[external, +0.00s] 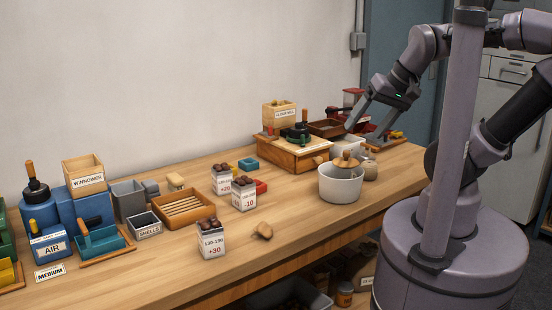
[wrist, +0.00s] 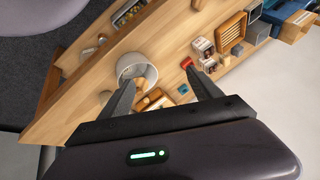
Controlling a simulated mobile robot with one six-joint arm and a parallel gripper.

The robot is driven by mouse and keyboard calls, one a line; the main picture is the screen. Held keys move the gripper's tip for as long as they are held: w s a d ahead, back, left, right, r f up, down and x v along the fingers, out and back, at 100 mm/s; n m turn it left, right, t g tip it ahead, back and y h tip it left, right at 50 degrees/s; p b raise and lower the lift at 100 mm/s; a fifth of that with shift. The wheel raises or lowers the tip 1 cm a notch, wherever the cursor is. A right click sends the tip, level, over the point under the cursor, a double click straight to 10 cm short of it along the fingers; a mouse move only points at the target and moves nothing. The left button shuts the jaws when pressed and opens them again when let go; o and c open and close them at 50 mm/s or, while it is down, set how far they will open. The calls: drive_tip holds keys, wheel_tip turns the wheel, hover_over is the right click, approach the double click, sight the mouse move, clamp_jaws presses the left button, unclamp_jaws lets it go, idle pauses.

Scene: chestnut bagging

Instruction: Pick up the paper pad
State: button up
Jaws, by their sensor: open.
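My gripper (external: 362,132) is open and empty, held above the far right part of the workbench. In the wrist view its two fingers (wrist: 160,82) are spread apart, with the wooden box and part of the bench between and beyond them. I cannot pick out a paper pad with certainty. A small cream item (external: 175,181) lies behind the slatted wooden tray in the external view, but I cannot tell what it is.
A white pot (external: 340,186) stands below my gripper. A wooden box (external: 297,152) is behind it. Several labelled boxes of chestnuts (external: 212,243) stand mid-bench, near the slatted tray (external: 183,210). Blue machines (external: 87,208) crowd the left. The front middle is mostly clear.

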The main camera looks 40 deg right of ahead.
drive_tip(key=shift+c, duration=0.3)
drive_tip(key=n+g+h+b, duration=0.2)
drive_tip(key=n+g, duration=0.4)
drive_tip(key=n, duration=0.6)
hover_over(264, 225)
drive_tip(key=f, duration=1.9)
drive_tip(key=shift+d, duration=0.25)
drive_tip(key=f+b, duration=0.1)
drive_tip(key=f, duration=0.1)
drive_tip(key=f+b, duration=0.2)
drive_tip(key=f, duration=0.1)
drive_tip(key=shift+a+f, duration=0.25)
drive_tip(key=shift+f, duration=0.1)
drive_tip(key=shift+r, duration=0.2)
drive_tip(key=c, duration=1.4)
